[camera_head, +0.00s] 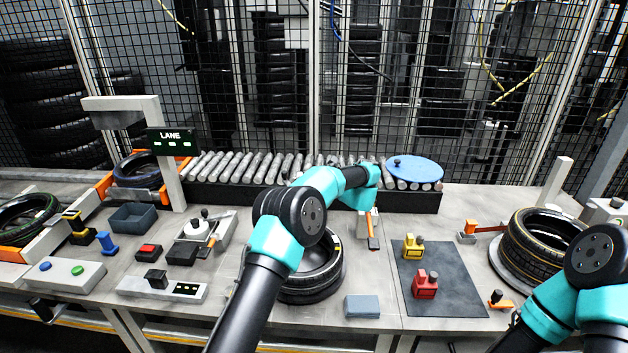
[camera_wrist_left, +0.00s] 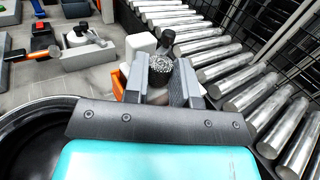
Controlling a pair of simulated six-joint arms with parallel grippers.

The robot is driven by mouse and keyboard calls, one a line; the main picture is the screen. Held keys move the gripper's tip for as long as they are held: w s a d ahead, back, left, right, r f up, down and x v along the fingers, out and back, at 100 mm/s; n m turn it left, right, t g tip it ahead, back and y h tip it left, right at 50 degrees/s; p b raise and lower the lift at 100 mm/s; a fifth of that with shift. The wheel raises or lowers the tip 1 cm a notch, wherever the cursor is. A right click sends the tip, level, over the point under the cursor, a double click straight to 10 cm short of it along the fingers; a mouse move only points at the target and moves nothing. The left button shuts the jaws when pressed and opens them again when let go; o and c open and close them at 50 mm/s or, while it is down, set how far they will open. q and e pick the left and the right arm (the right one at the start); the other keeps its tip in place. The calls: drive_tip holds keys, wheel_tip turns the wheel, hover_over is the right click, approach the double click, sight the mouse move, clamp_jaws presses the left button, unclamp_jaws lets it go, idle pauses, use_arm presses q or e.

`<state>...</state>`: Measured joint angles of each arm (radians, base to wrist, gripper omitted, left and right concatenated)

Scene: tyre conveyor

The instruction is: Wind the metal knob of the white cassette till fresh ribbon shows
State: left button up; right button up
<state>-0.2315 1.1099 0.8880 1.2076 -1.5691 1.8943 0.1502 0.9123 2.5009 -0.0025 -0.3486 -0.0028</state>
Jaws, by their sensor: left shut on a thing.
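The white cassette (camera_wrist_left: 139,44) stands just beyond my left gripper, beside the roller conveyor. In the head view the white block with an orange handle (camera_head: 373,241) shows below my left wrist, mostly covered by it. My left gripper (camera_wrist_left: 161,75) is shut on the knurled metal knob (camera_wrist_left: 159,64), with one finger on each side of it. A dark rounded piece (camera_wrist_left: 168,38) stands just behind the knob. The ribbon cannot be made out in either view. My right arm is at the lower right of the head view; its gripper is outside the frame.
The roller conveyor (camera_head: 250,168) runs behind the cassette, with a blue disc (camera_head: 415,169) at its right end. A tyre (camera_head: 313,277) lies below my left arm. A dark mat (camera_head: 452,292) holds yellow (camera_head: 413,247) and red (camera_head: 425,285) blocks. Another tyre (camera_head: 543,243) sits at the right.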

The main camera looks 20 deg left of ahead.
use_arm(q)
drive_tip(key=shift+w+n+g+y, duration=0.2)
drive_tip(key=shift+n+g+y, duration=0.3)
drive_tip(key=shift+n+g, duration=0.85)
drive_tip(key=shift+n+g, duration=0.55)
drive_tip(key=shift+g, duration=1)
drive_tip(key=o, duration=0.9)
drive_tip(key=shift+o, duration=0.2)
drive_tip(key=shift+d, duration=0.1)
